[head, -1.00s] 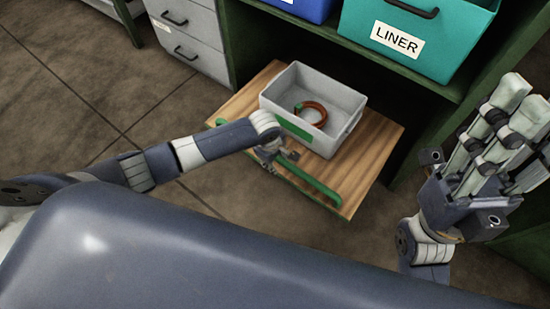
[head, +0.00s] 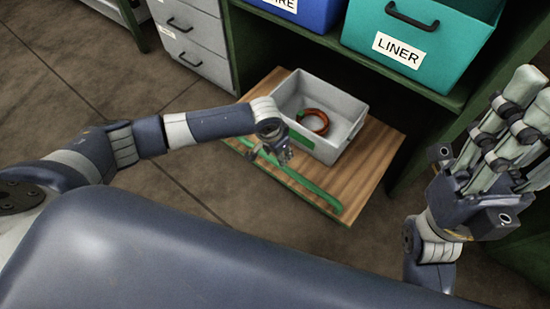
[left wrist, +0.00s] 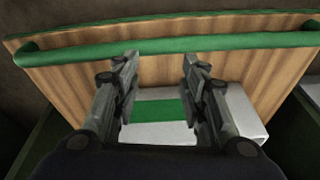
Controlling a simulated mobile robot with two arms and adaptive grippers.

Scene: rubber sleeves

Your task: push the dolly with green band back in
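The dolly is a wooden board (head: 367,172) sticking out from under the shelf unit. A green band (head: 318,192) runs along its front edge; it also crosses the top of the left wrist view (left wrist: 160,47). A grey bin (head: 349,108) with a green label stands on the board and holds an orange-brown ring (head: 315,121). My left gripper (head: 281,152) is over the board between band and bin, and hides part of both. In the left wrist view its fingers (left wrist: 160,60) are apart with nothing between them. My right gripper (head: 533,92) is raised at the right, pointing up; its finger gap is unclear.
A teal bin labelled LINER (head: 440,55) and a blue bin (head: 312,12) sit on the shelf above the dolly. A grey drawer unit (head: 190,45) stands to the left. Bare floor (head: 215,190) lies in front and left of the board.

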